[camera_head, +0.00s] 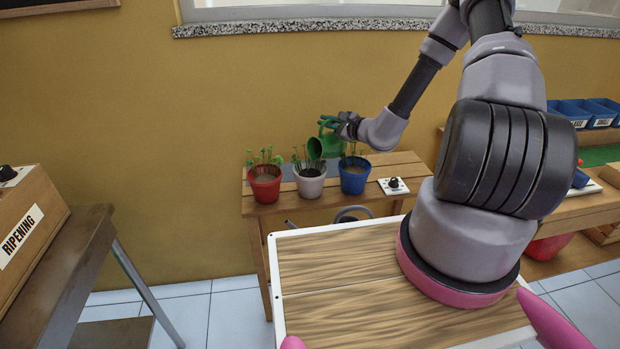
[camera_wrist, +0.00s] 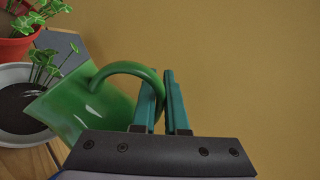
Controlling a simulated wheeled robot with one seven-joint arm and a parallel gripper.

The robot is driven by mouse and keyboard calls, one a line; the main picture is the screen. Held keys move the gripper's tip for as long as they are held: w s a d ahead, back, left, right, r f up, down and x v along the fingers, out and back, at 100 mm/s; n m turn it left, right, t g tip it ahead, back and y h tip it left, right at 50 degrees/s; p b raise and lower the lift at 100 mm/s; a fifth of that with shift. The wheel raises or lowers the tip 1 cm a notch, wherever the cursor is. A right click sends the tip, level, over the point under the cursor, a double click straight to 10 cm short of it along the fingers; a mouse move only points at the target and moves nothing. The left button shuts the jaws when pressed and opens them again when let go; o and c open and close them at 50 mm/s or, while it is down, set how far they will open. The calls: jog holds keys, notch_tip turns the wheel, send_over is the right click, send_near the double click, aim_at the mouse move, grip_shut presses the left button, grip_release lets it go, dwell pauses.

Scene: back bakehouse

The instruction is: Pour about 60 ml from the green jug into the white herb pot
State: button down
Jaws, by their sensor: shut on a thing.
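The green jug (camera_head: 329,145) is held up by my gripper (camera_head: 344,125), which is shut on its handle. The jug is tilted, its mouth facing left and down, just above the right side of the white herb pot (camera_head: 310,186). In the wrist view the jug (camera_wrist: 85,110) leans toward the pot (camera_wrist: 14,74), and the teal fingers (camera_wrist: 166,100) close around the handle. The white pot stands upright with dark soil and small green plants. No stream of liquid is visible, and the liquid inside the jug cannot be seen.
A red herb pot (camera_head: 265,187) stands left of the white one and a blue pot (camera_head: 353,178) right of it, all on a wooden bench (camera_head: 290,209). A dial box (camera_head: 394,186) sits at the bench's right. The yellow wall (camera_head: 200,120) is close behind.

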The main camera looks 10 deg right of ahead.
jog(key=shift+s+a+p, duration=0.15)
jog(key=shift+a+p, duration=0.1)
jog(key=shift+p, duration=0.3)
jog(key=d, duration=0.1)
jog(key=w+d+m, duration=0.1)
jog(key=shift+w+d+r, duration=0.1)
jog(key=shift+w+d, duration=0.15)
jog(key=shift+d, duration=0.1)
jog(key=shift+w+d+r+m, duration=0.1)
jog(key=shift+w+d+m, duration=0.1)
jog(key=shift+w+m, duration=0.1)
jog(key=shift+y, duration=0.3)
jog(key=shift+w+d+f+m+y+b, duration=0.15)
jog(key=shift+w+d+m+y+b, duration=0.2)
jog(key=shift+m, duration=0.45)
jog(key=shift+w+d+f+m+y+b, duration=0.15)
jog(key=shift+d+m+b, duration=0.15)
jog(key=shift+d+m, duration=0.4)
jog(key=shift+a, duration=0.1)
dwell(0.4)
